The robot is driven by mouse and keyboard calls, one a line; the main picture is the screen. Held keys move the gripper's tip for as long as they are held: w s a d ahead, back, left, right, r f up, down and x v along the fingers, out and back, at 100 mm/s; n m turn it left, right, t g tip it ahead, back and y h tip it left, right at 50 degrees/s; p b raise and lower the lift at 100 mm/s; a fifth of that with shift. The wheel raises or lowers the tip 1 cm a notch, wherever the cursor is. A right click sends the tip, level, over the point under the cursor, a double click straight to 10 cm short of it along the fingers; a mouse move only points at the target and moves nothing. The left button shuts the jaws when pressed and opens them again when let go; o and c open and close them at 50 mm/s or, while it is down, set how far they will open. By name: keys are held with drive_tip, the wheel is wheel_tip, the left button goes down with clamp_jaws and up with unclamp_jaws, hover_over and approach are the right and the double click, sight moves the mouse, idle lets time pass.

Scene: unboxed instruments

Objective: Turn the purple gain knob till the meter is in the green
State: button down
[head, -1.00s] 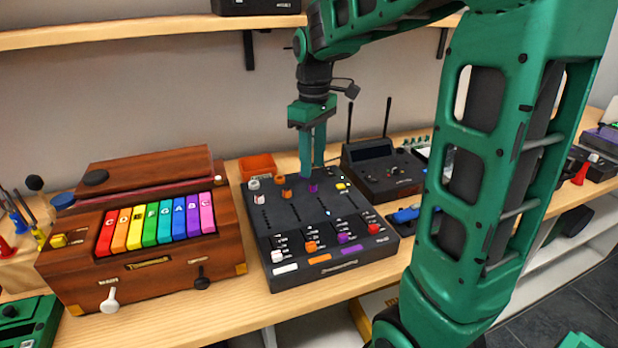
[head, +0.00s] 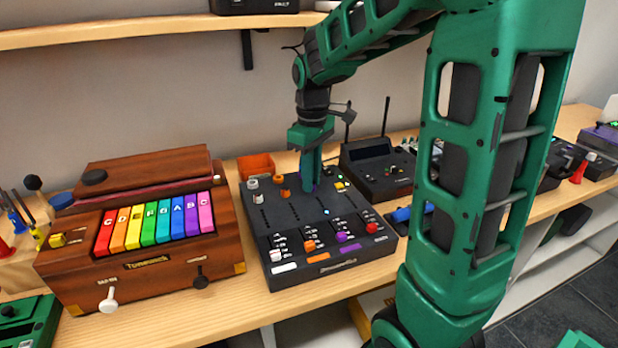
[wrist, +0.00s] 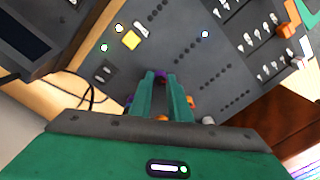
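The purple gain knob (wrist: 160,73) is in the top row of the dark mixer box (head: 290,222). A small blue light (head: 326,211) is lit on the box. I cannot make out a meter reading.
An orange knob (head: 285,192) and a white knob (head: 252,183) stand left of the fingers, and a yellow button (head: 340,186) stands close on the right. A wooden keyboard box (head: 150,262) is left. A black device with antennas (head: 378,172) is behind right.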

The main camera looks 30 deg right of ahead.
drive_tip(key=shift+m, duration=0.4)
drive_tip(key=m, duration=0.3)
drive_tip(key=shift+m, duration=2.5)
drive_tip(key=c, duration=1.7)
unclamp_jaws()
drive_tip(key=shift+o, duration=0.2)
drive_tip(key=shift+r, duration=0.1)
